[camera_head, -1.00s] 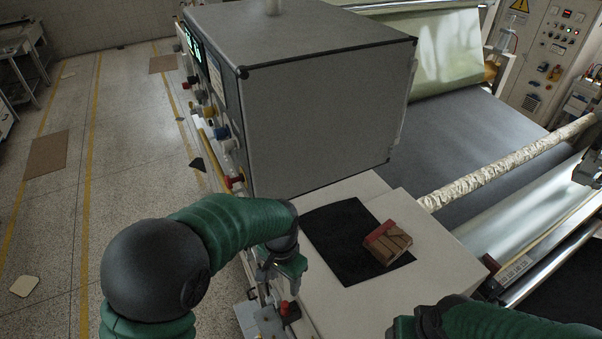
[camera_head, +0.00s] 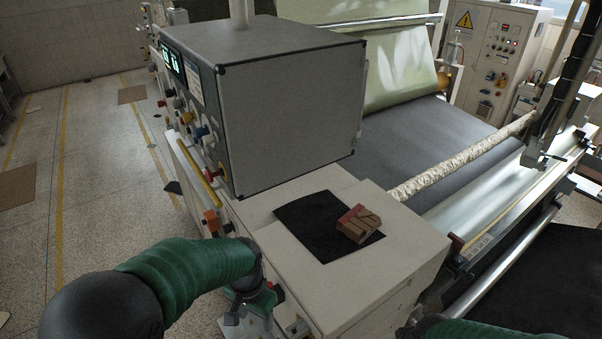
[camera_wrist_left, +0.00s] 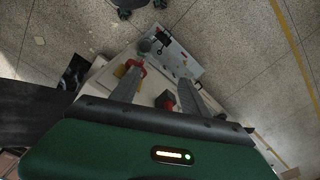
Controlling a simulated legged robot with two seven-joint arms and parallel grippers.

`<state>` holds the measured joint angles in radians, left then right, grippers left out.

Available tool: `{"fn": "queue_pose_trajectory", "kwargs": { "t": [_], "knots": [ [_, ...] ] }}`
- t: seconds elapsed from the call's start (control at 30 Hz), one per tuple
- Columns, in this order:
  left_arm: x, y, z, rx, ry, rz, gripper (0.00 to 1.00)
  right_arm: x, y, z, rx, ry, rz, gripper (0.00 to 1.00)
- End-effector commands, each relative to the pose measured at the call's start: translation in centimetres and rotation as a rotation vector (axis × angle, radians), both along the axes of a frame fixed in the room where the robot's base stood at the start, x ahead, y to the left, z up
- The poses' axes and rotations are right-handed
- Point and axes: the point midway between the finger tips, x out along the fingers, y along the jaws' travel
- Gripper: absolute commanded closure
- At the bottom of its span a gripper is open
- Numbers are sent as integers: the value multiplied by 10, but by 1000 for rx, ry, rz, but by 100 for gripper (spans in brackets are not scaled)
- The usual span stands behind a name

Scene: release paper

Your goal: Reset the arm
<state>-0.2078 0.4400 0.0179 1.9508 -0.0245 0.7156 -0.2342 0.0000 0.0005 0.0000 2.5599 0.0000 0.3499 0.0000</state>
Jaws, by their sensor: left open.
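My left arm, with its green sleeve, comes in from the lower left in the head view. Its gripper (camera_head: 248,308) hangs low beside the front left side of the cream machine bench. In the left wrist view the two grey fingers of this gripper (camera_wrist_left: 158,84) stand apart with nothing held between them. My right arm (camera_head: 480,330) shows only as a green sleeve and dark joint at the bottom edge. Its gripper fingers are out of the picture.
A brown block with a red top (camera_head: 358,224) lies on a black mat (camera_head: 300,222) on the bench (camera_head: 400,245). A grey control box (camera_head: 285,110) stands behind it. A rail with an orange-red end (camera_head: 211,222) is near my left arm. Open floor (camera_head: 105,190) lies left.

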Motion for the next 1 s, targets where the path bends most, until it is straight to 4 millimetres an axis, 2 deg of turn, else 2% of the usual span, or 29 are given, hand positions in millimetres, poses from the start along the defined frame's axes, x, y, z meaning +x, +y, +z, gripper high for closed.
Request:
{"fn": "queue_pose_trajectory", "kwargs": {
  "t": [0.03,0.27,0.37,0.47,0.53,0.63,0.7,0.8,1.0],
  "knots": [
    [-4,4,-15,-1,-6,14,47,0,0,-17,0,0,0,33],
    [-26,24,-61,-14,-46,107,47,0,0,-70,0,0,0,33],
    [-38,36,-91,-21,-69,162,47,0,0,-103,0,0,0,33],
    [-53,51,-134,-30,-96,237,47,0,0,-148,0,0,0,33],
    [-67,63,-170,-39,-122,301,47,-1,0,-185,0,0,0,33],
    [-88,77,-210,-51,-156,386,47,-1,0,-225,0,1,0,33],
    [-99,83,-225,-56,-175,430,47,-1,0,-241,0,1,0,33],
    [-108,88,-235,-62,-190,464,47,-1,0,-249,0,0,0,33],
    [-111,89,-230,-63,-195,475,47,0,0,-244,0,-1,0,33]
  ]
}}
